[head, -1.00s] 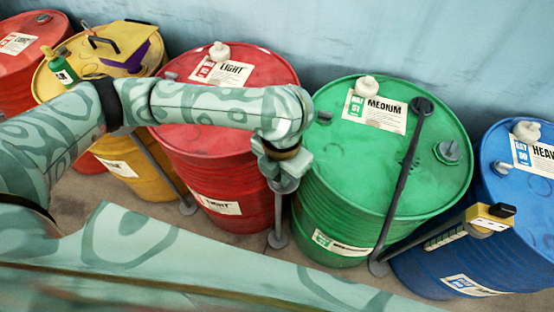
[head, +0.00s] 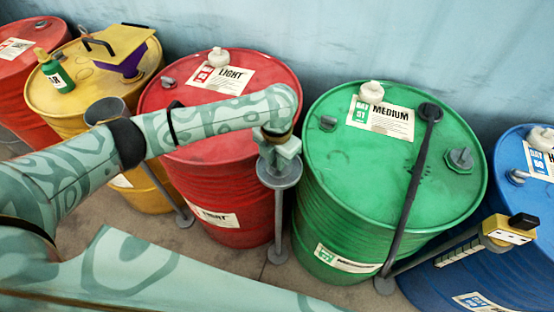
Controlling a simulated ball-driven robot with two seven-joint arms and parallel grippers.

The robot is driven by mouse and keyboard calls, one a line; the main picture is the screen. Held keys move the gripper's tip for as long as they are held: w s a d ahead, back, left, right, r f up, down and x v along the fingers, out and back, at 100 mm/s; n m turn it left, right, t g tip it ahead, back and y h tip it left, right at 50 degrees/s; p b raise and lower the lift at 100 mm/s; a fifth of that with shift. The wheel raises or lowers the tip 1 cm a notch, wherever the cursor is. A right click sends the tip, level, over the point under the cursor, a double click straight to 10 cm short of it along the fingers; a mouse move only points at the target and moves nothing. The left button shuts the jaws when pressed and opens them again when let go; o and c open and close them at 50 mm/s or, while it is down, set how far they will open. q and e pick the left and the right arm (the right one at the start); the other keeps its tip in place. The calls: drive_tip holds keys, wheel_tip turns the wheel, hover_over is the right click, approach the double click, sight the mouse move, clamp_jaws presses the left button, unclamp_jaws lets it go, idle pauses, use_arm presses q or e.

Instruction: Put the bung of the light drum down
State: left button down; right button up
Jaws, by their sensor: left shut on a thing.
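The red light drum (head: 235,172) stands left of the green medium drum, with a white cap and a "LIGHT" label on its lid. My left arm crosses in front of it and hides part of the lid. My left gripper (head: 280,160) is shut, pointing down at a small grey dish (head: 290,178) on a thin stand in front of the gap between the two drums. The bung in its jaws is hidden by the gripper, and I cannot tell whether it touches the dish. My right gripper is not in view.
The green medium drum (head: 340,150) has a long dark tool (head: 412,170) leaning over it. A blue drum (head: 460,280) stands right, with a yellow-headed gauge (head: 510,232) before it. A yellow drum (head: 50,100) carries a green bottle (head: 56,72).

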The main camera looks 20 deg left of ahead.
use_arm(q)
drive_tip(key=c, duration=1.4)
unclamp_jaws()
wheel_tip(320, 180, up, 12)
drive_tip(key=p, duration=0.3)
drive_tip(key=shift+r+p, duration=0.1)
drive_tip(key=shift+p, duration=0.25)
